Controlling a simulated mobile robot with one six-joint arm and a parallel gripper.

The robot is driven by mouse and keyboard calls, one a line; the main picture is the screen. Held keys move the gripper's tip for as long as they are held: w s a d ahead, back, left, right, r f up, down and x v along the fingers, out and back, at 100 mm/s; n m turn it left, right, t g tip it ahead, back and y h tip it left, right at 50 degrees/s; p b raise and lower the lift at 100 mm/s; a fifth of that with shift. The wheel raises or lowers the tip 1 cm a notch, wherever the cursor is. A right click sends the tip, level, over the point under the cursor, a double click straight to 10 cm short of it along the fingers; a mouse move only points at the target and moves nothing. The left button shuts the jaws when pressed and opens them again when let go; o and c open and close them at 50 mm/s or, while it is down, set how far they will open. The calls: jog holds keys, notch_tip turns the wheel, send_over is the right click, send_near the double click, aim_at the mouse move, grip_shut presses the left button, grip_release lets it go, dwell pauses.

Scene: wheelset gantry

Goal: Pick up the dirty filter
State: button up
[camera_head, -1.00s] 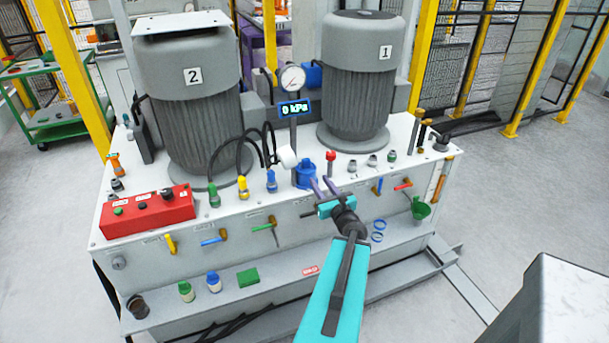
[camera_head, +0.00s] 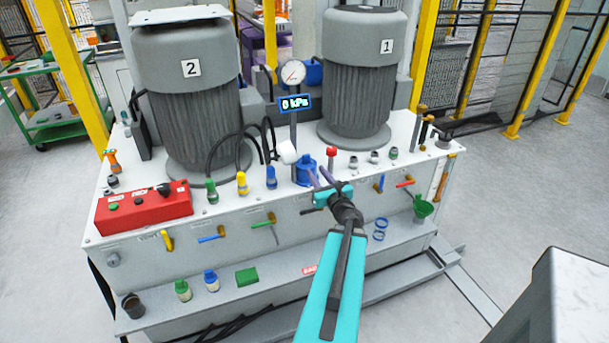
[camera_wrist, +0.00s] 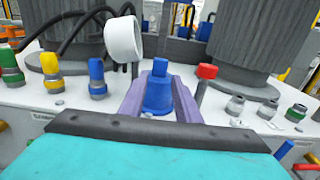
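A blue capped housing (camera_head: 304,171) stands on the white top of the machine, near its front edge. It shows in the middle of the wrist view (camera_wrist: 158,93). My gripper (camera_head: 319,178) is in front of it, with two purple fingers spread apart. In the wrist view the fingers (camera_wrist: 158,100) show on either side of the blue housing; I cannot tell whether they touch it. A white cylinder (camera_wrist: 124,39), which may be a filter, is at upper left in the wrist view and beside the gauge post in the head view (camera_head: 287,152). No filter is labelled dirty.
A red knob (camera_wrist: 207,72) stands right of the blue housing. Blue (camera_wrist: 97,78) and yellow (camera_wrist: 50,72) fittings stand to its left. Two motors (camera_head: 188,120) (camera_head: 358,90) rise behind. A lower shelf (camera_head: 270,290) holds bottles and a green block.

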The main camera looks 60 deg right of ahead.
aim_at(307, 158)
jog(key=shift+w+d+f+b, duration=0.2)
jog(key=shift+w+d+b, duration=0.3)
jog(key=shift+b, duration=2.15)
jog(key=b, duration=0.3)
jog(key=w+b, duration=0.1)
jog(key=b, duration=0.1)
jog(key=shift+d+r+b, duration=0.1)
jog(key=shift+d+b, duration=0.1)
jog(key=shift+b, duration=0.2)
jog(key=shift+p+x, duration=0.3)
jog(key=shift+x, duration=1.15)
jog(key=shift+r, duration=0.15)
jog(key=shift+p+x, duration=0.4)
jog(key=shift+x, duration=2.2)
jog(key=shift+r, duration=0.1)
grip_shut()
